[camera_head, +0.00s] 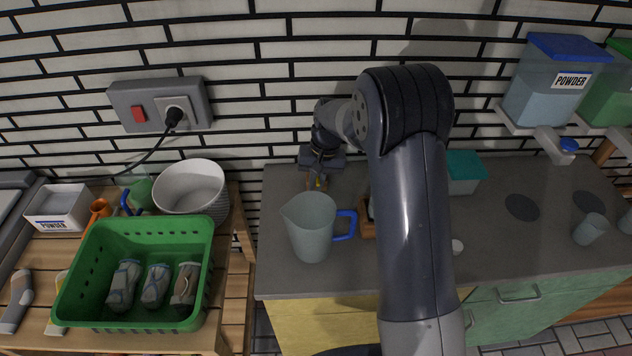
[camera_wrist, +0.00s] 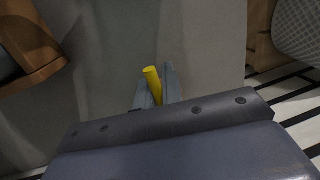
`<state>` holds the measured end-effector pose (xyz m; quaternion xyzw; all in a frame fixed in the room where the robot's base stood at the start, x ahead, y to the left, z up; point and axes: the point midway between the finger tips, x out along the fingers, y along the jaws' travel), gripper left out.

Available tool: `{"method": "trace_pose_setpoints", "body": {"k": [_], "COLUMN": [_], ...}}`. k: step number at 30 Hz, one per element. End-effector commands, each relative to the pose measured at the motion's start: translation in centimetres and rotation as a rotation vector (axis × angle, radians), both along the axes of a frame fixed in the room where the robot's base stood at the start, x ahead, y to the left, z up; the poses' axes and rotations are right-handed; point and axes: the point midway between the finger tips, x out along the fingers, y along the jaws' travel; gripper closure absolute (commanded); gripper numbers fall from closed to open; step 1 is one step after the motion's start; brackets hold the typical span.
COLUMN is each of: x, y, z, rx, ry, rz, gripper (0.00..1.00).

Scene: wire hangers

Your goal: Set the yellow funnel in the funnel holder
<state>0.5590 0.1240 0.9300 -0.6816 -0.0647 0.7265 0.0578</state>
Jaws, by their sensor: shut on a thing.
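My gripper (camera_head: 318,183) is above the back left of the grey counter, behind the clear jug. It is shut on the yellow funnel, of which only a small bit (camera_head: 322,183) shows between the fingers. In the wrist view a narrow yellow tube-like part of the funnel (camera_wrist: 152,82) sticks up between the fingertips (camera_wrist: 157,93); the rest of it is hidden by my gripper. A brown wooden piece (camera_head: 368,221), perhaps the funnel holder, stands right of the jug, mostly hidden by my arm. A brown wooden part also shows at the wrist view's upper left (camera_wrist: 40,70).
The clear jug (camera_head: 310,235) with a blue handle stands close in front of my gripper. A teal-lidded box (camera_head: 463,172) is right of my arm. A green crate (camera_head: 135,230) and a white bin (camera_head: 190,190) are on the left wooden table. The counter's left edge is near.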

Motion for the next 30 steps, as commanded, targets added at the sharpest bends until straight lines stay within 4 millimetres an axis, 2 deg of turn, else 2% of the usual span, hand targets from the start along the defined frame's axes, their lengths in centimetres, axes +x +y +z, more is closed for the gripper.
{"method": "trace_pose_setpoints", "body": {"k": [13, 14, 23, 28, 30], "x": [0.0, 0.0, 0.0, -0.01, -0.01], "y": [0.0, 0.0, 0.0, -0.01, -0.01], "z": [-0.71, -0.69, -0.66, -0.66, -0.66], "rx": [0.0, 0.0, 0.0, 0.0, 0.0], "ry": [0.0, 0.0, 0.0, 0.0, 0.0], "rz": [0.0, 0.0, 0.0, 0.0, 0.0], "gripper": [1.0, 0.91, 0.67, 0.66, 0.6]}}
